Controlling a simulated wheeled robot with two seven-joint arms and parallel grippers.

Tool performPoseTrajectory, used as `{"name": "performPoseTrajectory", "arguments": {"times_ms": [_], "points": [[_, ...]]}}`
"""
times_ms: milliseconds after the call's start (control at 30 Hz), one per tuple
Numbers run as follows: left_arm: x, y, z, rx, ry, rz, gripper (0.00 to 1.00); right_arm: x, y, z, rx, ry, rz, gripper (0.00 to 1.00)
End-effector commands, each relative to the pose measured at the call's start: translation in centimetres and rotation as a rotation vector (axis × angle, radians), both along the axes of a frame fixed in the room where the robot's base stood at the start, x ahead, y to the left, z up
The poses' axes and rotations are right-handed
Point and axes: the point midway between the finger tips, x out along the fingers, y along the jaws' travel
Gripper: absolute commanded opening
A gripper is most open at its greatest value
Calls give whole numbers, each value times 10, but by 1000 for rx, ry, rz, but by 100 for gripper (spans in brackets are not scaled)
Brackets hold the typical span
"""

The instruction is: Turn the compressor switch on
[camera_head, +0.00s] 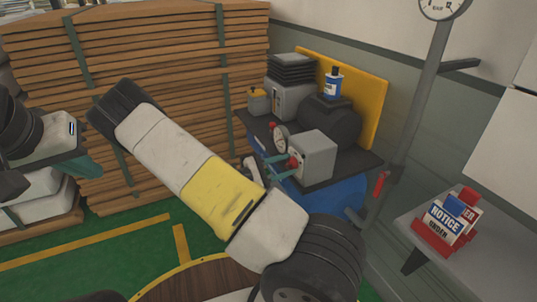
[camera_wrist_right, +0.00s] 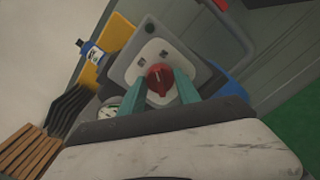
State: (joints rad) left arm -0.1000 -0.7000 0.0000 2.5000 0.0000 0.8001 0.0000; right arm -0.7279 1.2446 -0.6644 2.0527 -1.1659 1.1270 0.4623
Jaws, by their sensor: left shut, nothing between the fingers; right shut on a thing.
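The compressor has a blue tank (camera_head: 335,196), and on its dark top stands a grey switch box (camera_head: 316,157). A red switch knob (camera_wrist_right: 160,79) sits on the box's pale face; in the head view the knob (camera_head: 294,162) is small and partly hidden. My right gripper (camera_head: 286,166), with teal fingers, reaches the front of the box. In the right wrist view my right gripper (camera_wrist_right: 159,88) has one finger on each side of the knob and is shut on it. My left gripper (camera_head: 90,164) is at the left edge, shut and empty, far from the compressor.
A round gauge (camera_head: 281,139) stands close beside the right gripper. A blue-and-white bottle (camera_head: 333,83) stands on the dark motor. Stacked wooden boards (camera_head: 150,60) fill the back left. A grey pole (camera_head: 415,100) and a shelf with notice signs (camera_head: 447,221) are to the right.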

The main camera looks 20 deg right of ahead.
Motion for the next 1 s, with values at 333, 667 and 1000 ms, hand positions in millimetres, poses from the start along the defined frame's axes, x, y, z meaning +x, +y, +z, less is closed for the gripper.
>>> {"name": "performPoseTrajectory", "arguments": {"times_ms": [333,667,1000], "points": [[0,0,0,0,0,0,0,1,1,-1,22,-263,3,0],[0,0,0,0,0,0,0,1,1,0,32,-389,3,0],[0,0,0,0,0,0,0,1,1,-1,34,-412,2,0]]}}
